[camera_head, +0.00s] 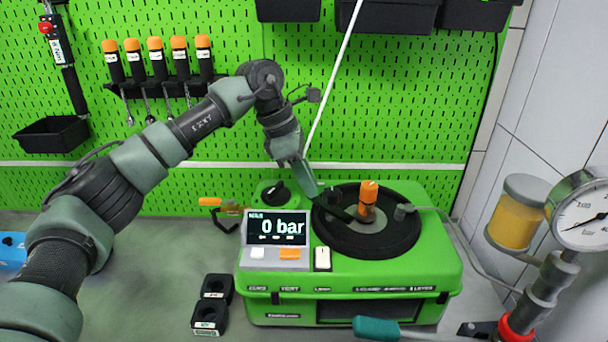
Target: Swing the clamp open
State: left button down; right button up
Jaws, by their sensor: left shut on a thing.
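The green test bench (445,250) stands on the worktop with a round black plate (385,240) on top. An orange-capped cylindrical part (367,200) stands upright near the plate's middle. A dark bar, which I take to be the clamp (343,213), reaches from the plate's left side toward this part. My left gripper (322,199) comes down from above onto the bar's left end and is shut on it. The fingertips are small and dark here, so the exact grip is hard to see. My right gripper is not in view.
A display reading 0 bar (277,228) sits left of the plate. A pressure gauge (583,218) and a yellow-filled jar (520,215) stand at the right. A teal-handled tool (376,328) lies in front. Black blocks (210,315) lie at front left.

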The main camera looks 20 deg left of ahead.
pick_arm(q)
jog(key=w+m+p, duration=0.1)
jog(key=d+m+g+p, duration=0.1)
jog(key=m+p, duration=0.1)
jog(key=shift+w+d+r+m, duration=0.1)
jog(key=shift+w+r+m, duration=0.2)
jog(key=shift+w, duration=0.05)
jog(key=shift+w+d+f+m+g+p, duration=0.1)
jog(key=shift+w+d+m+g+p, duration=0.25)
jog(key=shift+m+p, duration=0.35)
jog(key=shift+w+d+f+m+g+p, duration=0.1)
jog(key=shift+w+d+m+g+p, duration=0.15)
jog(key=shift+m+g+p, duration=0.45)
jog(key=shift+m+t, duration=0.25)
jog(key=shift+m, duration=0.05)
jog(key=c, duration=1.4)
grip_release()
jog(key=shift+o, duration=0.2)
jog(key=shift+s+f, duration=0.1)
jog(key=shift+f, duration=0.05)
